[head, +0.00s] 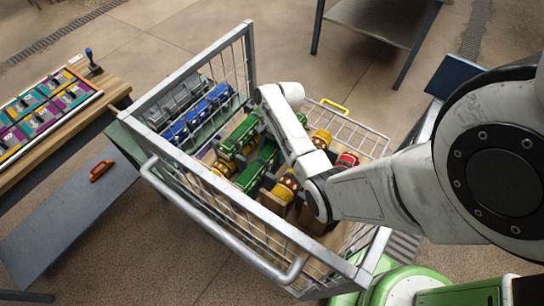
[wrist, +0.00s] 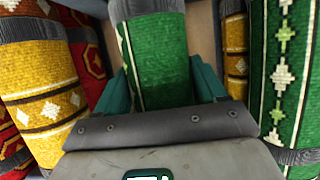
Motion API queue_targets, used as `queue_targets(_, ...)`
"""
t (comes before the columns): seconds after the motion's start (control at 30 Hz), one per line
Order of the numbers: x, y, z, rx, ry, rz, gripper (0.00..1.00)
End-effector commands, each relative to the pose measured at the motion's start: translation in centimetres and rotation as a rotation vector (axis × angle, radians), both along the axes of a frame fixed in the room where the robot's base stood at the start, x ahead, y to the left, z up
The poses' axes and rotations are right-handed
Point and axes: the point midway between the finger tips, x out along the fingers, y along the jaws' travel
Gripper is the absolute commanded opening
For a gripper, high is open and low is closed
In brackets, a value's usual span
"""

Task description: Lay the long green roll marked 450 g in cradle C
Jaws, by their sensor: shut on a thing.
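A green roll (wrist: 150,55) with a dark grey band and a pale pattern stands between the teal jaws of my gripper (wrist: 165,90) in the wrist view. My gripper is shut on it. Another green roll (wrist: 288,75) with cream diamonds is at the right of that view. Green rolls (head: 256,170) also show inside the wire cart in the head view, where my arm hides the gripper and part of them. I cannot read any 450 g mark. I cannot make out a cradle marked C.
Yellow rolls (wrist: 42,90) and red rolls (wrist: 88,60) crowd close around the gripper. The wire cart (head: 160,165) has high mesh sides. Blue objects (head: 200,115) lie in its far left part. A bench with a coloured board (head: 40,110) stands at left.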

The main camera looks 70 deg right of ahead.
Motion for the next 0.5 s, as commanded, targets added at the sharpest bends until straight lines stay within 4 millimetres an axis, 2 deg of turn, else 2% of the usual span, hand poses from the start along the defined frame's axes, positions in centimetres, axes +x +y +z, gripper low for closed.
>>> queue_targets(0.3,-0.2,0.1,-3.5,-0.001,-0.001,-0.003,0.2)
queue_targets(0.5,-0.2,0.2,-3.9,-0.001,-0.001,-0.004,0.2)
